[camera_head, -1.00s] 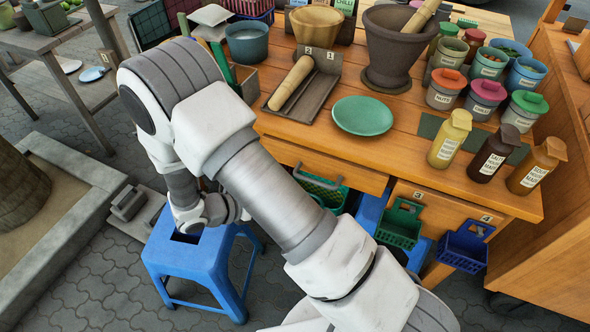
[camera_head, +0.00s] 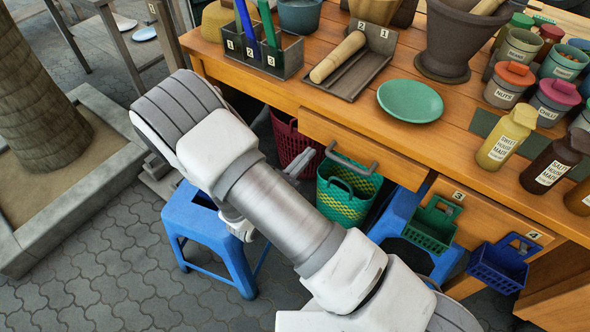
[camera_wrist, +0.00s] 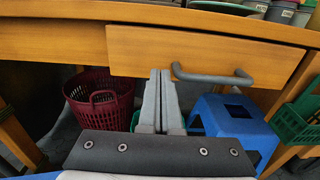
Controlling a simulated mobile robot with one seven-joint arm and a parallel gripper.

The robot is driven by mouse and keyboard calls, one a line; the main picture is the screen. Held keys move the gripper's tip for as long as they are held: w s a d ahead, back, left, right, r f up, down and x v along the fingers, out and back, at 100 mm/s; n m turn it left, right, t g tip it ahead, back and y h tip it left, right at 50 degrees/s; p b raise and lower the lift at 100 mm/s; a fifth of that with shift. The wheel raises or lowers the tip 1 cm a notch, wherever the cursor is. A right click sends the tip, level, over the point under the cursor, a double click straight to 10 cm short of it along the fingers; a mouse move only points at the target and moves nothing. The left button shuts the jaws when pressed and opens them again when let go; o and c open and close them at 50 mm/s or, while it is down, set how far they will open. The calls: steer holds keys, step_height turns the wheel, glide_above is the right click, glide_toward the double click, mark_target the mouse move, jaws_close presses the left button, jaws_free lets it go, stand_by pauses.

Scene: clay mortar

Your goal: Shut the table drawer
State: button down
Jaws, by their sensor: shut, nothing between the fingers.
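The table drawer has a plain wooden front (camera_head: 385,158) with a grey bar handle (camera_head: 352,162), under the tabletop edge. In the wrist view, its front (camera_wrist: 205,52) fills the upper middle, with the handle (camera_wrist: 215,76) low on it. I cannot tell exactly how far it stands out from the table. My gripper (camera_wrist: 161,73) is shut and empty, its fingertips pointing at the drawer front, just left of the handle. In the head view, my gripper (camera_head: 296,168) is partly hidden behind my arm, left of the handle; contact cannot be judged.
A blue stool (camera_head: 205,235) stands below my arm. A green basket (camera_head: 347,195) and a dark red basket (camera_head: 292,142) are under the table. Small green (camera_head: 432,228) and blue (camera_head: 502,265) baskets hang at the right. A green plate (camera_head: 410,100) and bottles crowd the tabletop.

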mark_target(326, 134)
steer(key=b+x, duration=0.1)
steer(key=x, duration=0.5)
steer(key=x, duration=0.4)
steer(key=shift+w+d, duration=0.2)
steer(key=shift+w, duration=0.1)
steer(key=shift+w+r, duration=0.1)
steer(key=shift+d, duration=0.1)
